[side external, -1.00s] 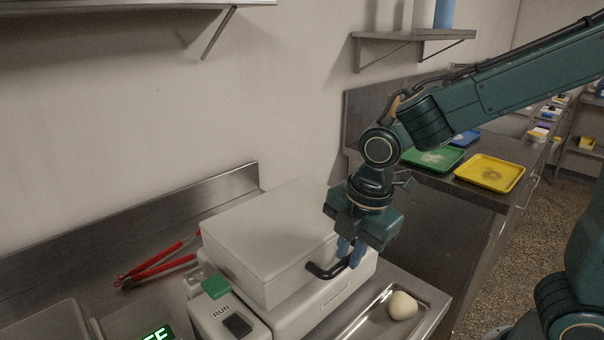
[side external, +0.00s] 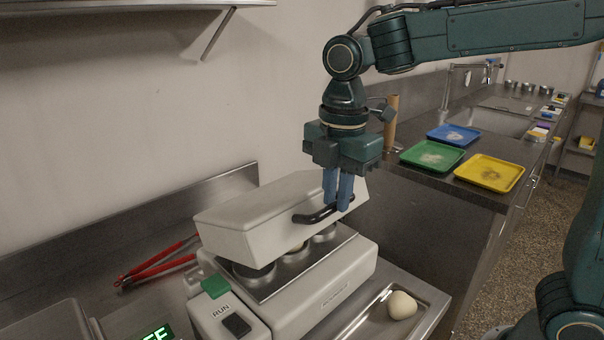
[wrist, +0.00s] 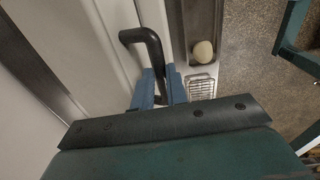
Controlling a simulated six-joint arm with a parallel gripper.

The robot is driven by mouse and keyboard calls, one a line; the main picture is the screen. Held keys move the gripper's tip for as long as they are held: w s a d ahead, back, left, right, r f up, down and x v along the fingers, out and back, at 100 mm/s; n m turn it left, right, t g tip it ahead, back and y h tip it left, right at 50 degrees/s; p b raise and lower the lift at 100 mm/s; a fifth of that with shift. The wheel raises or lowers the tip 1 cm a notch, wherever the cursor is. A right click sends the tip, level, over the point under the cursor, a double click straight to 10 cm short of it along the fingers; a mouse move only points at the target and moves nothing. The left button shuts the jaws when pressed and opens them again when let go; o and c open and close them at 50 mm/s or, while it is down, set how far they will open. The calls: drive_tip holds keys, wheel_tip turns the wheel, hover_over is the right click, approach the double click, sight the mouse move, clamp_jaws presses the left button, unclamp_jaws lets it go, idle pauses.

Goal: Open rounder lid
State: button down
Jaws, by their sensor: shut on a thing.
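The rounder (side external: 318,290) is a white machine on the steel counter. Its white lid (side external: 262,222) is tilted partly up, with its front edge raised and round metal cups (side external: 295,252) showing beneath. A black bar handle (side external: 312,217) is on the lid's front; it also shows in the wrist view (wrist: 150,45). My gripper (side external: 338,206) points down with its blue fingers shut on the handle. In the wrist view the fingers (wrist: 160,88) close around one end of the handle.
A dough ball (side external: 402,305) lies in a steel tray (side external: 432,308) in front of the rounder. A green button (side external: 215,287) and a RUN switch are at its left. Red tongs (side external: 155,265) lie behind left. Green (side external: 425,147), yellow (side external: 495,165) and blue trays are on the far counter.

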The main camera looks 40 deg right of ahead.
drive_tip(key=w+r, duration=0.2)
drive_tip(key=w, duration=0.1)
drive_tip(key=w+r, duration=0.3)
drive_tip(key=shift+w+d+r, duration=0.1)
drive_tip(key=shift+w+r, duration=0.25)
drive_tip(key=shift+w, duration=0.05)
drive_tip(key=w+r, duration=0.3)
drive_tip(key=w, duration=0.3)
drive_tip(key=shift+w+a+r, duration=0.15)
drive_tip(key=shift+a+r, duration=0.05)
idle(0.5)
drive_tip(key=c, duration=1.4)
unclamp_jaws()
drive_tip(key=shift+w, duration=0.1)
drive_tip(key=shift+d+r, duration=0.1)
drive_tip(key=shift+r, duration=0.05)
drive_tip(key=shift+r, duration=0.15)
wheel_tip(320, 180, up, 7)
drive_tip(key=shift+s, duration=0.25)
